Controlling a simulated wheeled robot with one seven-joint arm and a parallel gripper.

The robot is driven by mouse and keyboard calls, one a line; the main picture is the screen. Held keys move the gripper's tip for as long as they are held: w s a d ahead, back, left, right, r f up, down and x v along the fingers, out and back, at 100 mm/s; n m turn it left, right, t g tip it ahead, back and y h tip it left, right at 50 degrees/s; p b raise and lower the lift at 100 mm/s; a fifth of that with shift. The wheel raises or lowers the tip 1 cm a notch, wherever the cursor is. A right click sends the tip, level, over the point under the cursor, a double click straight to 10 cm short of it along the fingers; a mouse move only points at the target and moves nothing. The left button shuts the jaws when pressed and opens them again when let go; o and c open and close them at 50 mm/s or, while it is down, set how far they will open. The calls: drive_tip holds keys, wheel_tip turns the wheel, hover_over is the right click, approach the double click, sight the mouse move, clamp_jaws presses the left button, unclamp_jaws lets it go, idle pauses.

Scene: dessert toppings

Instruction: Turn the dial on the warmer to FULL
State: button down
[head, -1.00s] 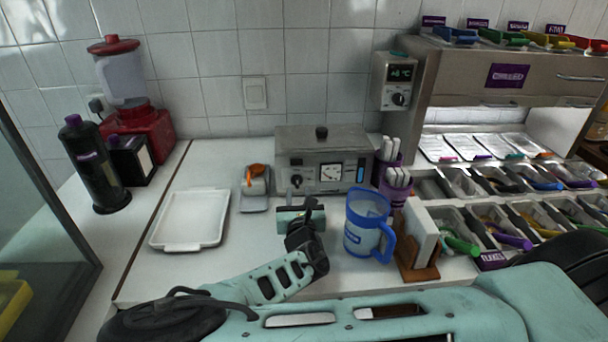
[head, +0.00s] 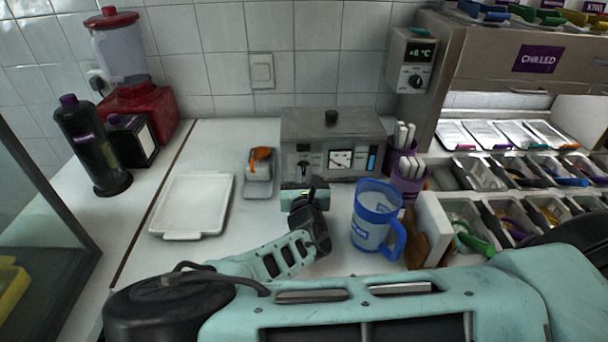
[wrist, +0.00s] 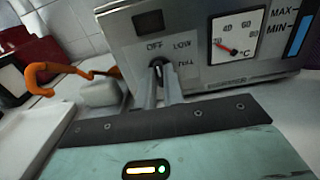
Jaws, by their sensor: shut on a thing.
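The warmer (head: 345,128) is a steel box with a black lid knob at the back of the counter. Its front carries a dial (wrist: 157,64) marked OFF at upper left, LOW at upper right and FULL at right, beside a temperature gauge (wrist: 233,40). My gripper (wrist: 160,88) is shut on the dial, with one finger on each side of the knob. In the head view my gripper (head: 303,183) is right in front of the warmer's left half. The fingers partly hide the knob, so its exact pointing direction is unclear.
An orange-handled tool on a grey stand (head: 259,172) is left of the warmer. A white tray (head: 165,205) lies further left. A blue jug (head: 365,238) stands close to the right of my arm, with a purple cup of white sticks (head: 407,178) behind.

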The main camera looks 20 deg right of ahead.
drive_tip(key=shift+m, duration=0.3)
drive_tip(key=shift+f+m+b, duration=0.15)
drive_tip(key=shift+m+b, duration=1)
drive_tip(key=shift+m, duration=0.05)
drive_tip(key=m+b, duration=0.2)
drive_tip(key=m, duration=0.3)
drive_tip(key=shift+d, duration=0.15)
drive_tip(key=m+b, duration=0.1)
drive_tip(key=m, duration=0.4)
drive_tip(key=m+b, duration=0.1)
drive_tip(key=m, duration=0.3)
drive_tip(key=shift+m, duration=0.4)
drive_tip(key=shift+b, duration=0.3)
drive_tip(key=c, duration=1.5)
unclamp_jaws()
